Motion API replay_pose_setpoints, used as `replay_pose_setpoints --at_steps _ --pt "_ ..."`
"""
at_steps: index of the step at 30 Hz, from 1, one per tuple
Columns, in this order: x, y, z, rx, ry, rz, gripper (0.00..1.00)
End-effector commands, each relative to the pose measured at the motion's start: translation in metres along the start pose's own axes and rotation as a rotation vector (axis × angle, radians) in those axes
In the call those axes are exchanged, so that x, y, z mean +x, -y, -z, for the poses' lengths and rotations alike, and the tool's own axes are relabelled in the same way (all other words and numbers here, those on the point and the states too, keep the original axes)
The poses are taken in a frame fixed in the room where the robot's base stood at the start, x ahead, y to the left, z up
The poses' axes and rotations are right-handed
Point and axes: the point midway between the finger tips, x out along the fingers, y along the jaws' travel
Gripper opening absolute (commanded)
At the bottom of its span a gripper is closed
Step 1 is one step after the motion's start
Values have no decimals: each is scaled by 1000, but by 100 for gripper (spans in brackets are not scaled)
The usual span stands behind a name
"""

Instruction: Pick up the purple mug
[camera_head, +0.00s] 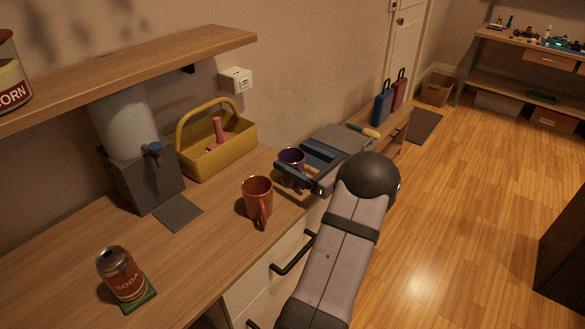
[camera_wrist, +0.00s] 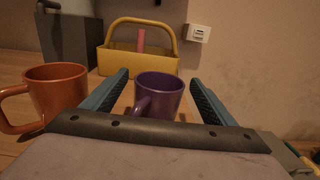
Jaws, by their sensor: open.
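The purple mug (camera_head: 291,160) stands upright on the wooden counter, right of the yellow basket in the head view, partly hidden by my gripper. In the wrist view the purple mug (camera_wrist: 160,94) sits between my two fingers, its handle toward the camera and left. My gripper (camera_wrist: 160,82) is open, with one finger on each side of the mug and a gap visible near each. In the head view my gripper (camera_head: 300,167) reaches in from the right at mug height. Whether a finger touches the mug I cannot tell.
An orange mug (camera_head: 257,190) stands just left of my gripper. Behind are a yellow basket (camera_head: 240,142) and a dispenser (camera_head: 140,175). A soda can (camera_head: 120,273) stands at the front left. A shelf (camera_head: 150,58) overhangs the counter.

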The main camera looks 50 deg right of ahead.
Motion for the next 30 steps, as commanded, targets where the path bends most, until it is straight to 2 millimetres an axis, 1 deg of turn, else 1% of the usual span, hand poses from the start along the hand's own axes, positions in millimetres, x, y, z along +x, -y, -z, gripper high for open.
replay_pose_setpoints --at_steps 1,4,12,13,14,15,17,18,19,26,30 --pt "6 -1 -1 0 0 -3 80" --pt "12 0 0 1 0 -1 80" --pt "14 0 1 1 0 0 80" --pt "14 0 1 1 0 0 75" --pt "14 0 1 1 0 0 68" --pt "14 0 1 1 0 0 58" --pt "14 0 1 1 0 0 44" --pt "14 0 1 0 0 0 34" --pt "14 0 1 0 0 0 27" --pt "14 0 -1 -1 2 0 26" --pt "14 0 -7 -3 3 0 26"
